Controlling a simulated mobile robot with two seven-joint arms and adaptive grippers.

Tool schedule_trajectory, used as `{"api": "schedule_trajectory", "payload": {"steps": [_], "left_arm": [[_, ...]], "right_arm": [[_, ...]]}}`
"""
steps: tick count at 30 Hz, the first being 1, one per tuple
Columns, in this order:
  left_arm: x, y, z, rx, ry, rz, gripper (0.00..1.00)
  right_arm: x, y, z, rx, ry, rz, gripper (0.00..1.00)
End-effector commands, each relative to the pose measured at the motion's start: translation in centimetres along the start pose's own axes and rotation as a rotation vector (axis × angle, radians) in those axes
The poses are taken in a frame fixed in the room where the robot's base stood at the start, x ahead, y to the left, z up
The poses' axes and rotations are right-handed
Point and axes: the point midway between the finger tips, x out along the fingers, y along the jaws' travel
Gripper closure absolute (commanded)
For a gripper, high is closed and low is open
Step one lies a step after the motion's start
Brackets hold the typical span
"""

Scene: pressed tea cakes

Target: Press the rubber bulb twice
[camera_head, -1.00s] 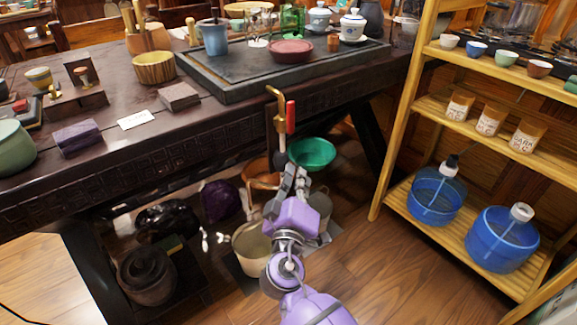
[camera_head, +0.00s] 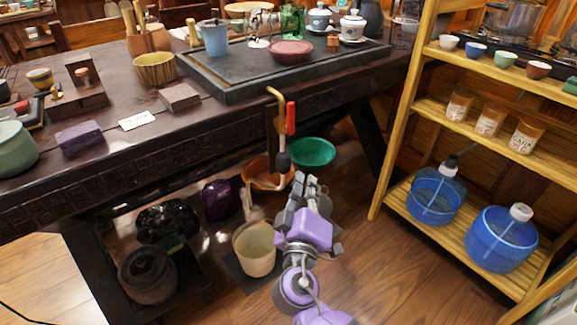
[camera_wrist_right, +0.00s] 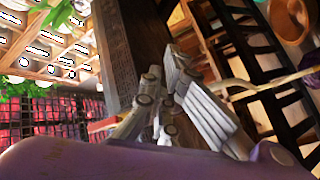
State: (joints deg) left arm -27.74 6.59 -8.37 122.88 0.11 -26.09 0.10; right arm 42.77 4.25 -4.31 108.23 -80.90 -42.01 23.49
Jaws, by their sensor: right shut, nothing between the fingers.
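My left gripper is not in view.
A green bowl (camera_head: 312,153), a copper basin (camera_head: 265,171) and a beige bucket (camera_head: 254,248) stand near the right gripper. The table (camera_head: 110,160) overhangs this area. A wooden shelf (camera_head: 395,140) stands to the right. The floor (camera_head: 380,265) between is clear.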

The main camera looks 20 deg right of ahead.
Motion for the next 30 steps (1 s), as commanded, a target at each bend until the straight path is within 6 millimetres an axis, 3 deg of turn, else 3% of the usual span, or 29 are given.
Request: {"api": "schedule_trajectory", "payload": {"steps": [10,30], "left_arm": [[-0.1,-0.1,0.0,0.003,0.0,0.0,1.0],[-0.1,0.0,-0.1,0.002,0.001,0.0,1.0]], "right_arm": [[-2.6,1.1,1.9,0.003,-0.008,-0.011,1.0],[-2.7,1.3,1.9,0.004,-0.007,-0.009,1.0]]}}
